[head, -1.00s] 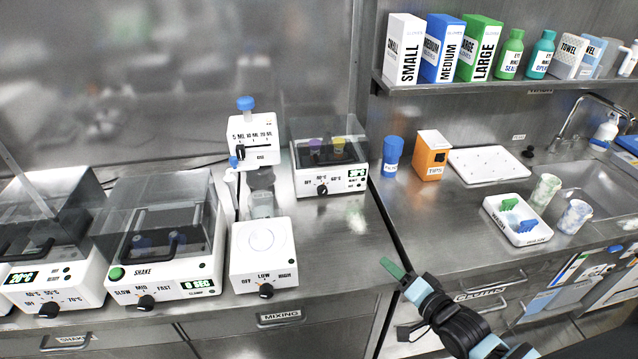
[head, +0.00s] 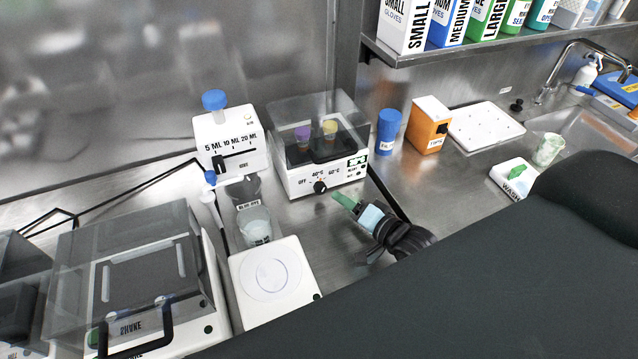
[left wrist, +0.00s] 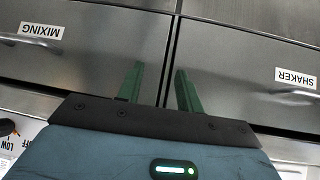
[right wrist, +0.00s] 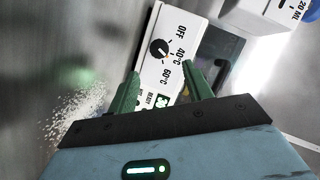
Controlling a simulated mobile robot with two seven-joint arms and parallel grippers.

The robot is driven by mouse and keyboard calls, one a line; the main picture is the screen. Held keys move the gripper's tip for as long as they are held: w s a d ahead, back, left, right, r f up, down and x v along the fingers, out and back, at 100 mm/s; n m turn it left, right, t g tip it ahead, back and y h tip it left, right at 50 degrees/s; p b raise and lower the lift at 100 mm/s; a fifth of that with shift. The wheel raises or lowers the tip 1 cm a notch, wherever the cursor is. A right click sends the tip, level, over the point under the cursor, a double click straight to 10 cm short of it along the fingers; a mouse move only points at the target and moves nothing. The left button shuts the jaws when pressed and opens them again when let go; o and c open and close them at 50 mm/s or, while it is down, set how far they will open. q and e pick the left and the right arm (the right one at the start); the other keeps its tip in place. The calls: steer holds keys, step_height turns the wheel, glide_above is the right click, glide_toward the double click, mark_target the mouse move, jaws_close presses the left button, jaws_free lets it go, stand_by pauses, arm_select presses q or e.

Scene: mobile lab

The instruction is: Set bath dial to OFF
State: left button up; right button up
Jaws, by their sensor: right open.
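The bath (head: 318,160) is a white box with a clear lid, and a purple-topped and a yellow-topped item sit inside. Its black dial (head: 320,187) is on the front face, with OFF, 40°C and 60°C printed around it. The dial also shows in the right wrist view (right wrist: 158,48); I cannot surely read its setting. My right gripper (head: 340,196) is open and empty, just in front of the bath, with the dial ahead of its fingers and apart from them. My left gripper (left wrist: 158,88) is open and empty in front of the closed drawers; the head view does not show it.
A white dispenser (head: 228,145) and a cup (head: 255,226) stand left of the bath. A blue bottle (head: 388,132) and an orange box (head: 427,125) stand right of it. A stirrer (head: 268,282) and a shaker (head: 140,270) are nearer. My dark arm covers the lower right.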

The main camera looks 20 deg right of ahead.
mark_target(325, 189)
steer(key=x, duration=0.5)
steer(key=shift+w+a, duration=0.1)
steer(key=shift+w, duration=0.2)
steer(key=shift+x, duration=0.95)
steer(key=shift+c, duration=0.2)
steer(key=c, duration=0.9)
